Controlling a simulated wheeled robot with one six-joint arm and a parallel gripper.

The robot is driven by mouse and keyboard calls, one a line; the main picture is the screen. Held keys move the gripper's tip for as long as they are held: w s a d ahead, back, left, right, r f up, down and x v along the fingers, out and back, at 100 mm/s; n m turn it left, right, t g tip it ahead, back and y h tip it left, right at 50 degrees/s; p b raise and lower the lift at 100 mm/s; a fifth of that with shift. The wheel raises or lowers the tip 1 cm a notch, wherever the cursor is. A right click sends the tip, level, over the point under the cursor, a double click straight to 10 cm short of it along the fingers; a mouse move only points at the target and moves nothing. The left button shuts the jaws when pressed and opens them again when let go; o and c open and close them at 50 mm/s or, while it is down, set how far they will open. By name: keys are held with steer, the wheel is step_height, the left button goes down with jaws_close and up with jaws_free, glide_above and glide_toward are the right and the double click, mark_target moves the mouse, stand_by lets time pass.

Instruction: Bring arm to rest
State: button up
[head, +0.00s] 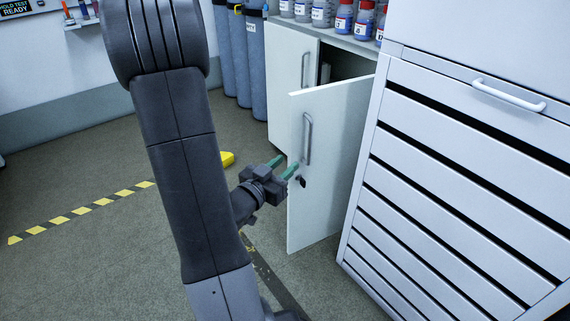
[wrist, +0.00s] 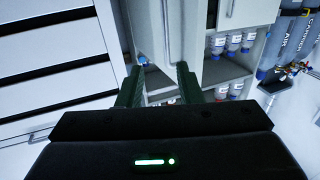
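My arm reaches down through the middle of the head view and ends in my gripper (head: 289,161) with green fingers. The gripper is at the free edge of a white cabinet door (head: 329,150) that stands swung open. The fingers are apart, seemingly one on each side of the door edge, with a visible gap between them in the wrist view (wrist: 159,68). I cannot tell whether either finger touches the door.
A white drawer cabinet (head: 450,190) stands close at the right. Bottles (head: 343,17) line the counter above the open cabinet. Gas cylinders (head: 237,55) stand behind. Floor at left is clear, with a striped line (head: 82,211).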

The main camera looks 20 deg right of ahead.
mark_target(311, 139)
steer(key=b+x, duration=0.1)
steer(key=x, duration=0.5)
steer(key=b+x, duration=0.1)
steer(key=x, duration=0.6)
steer(key=shift+w, duration=0.5)
steer(key=shift+d, duration=0.1)
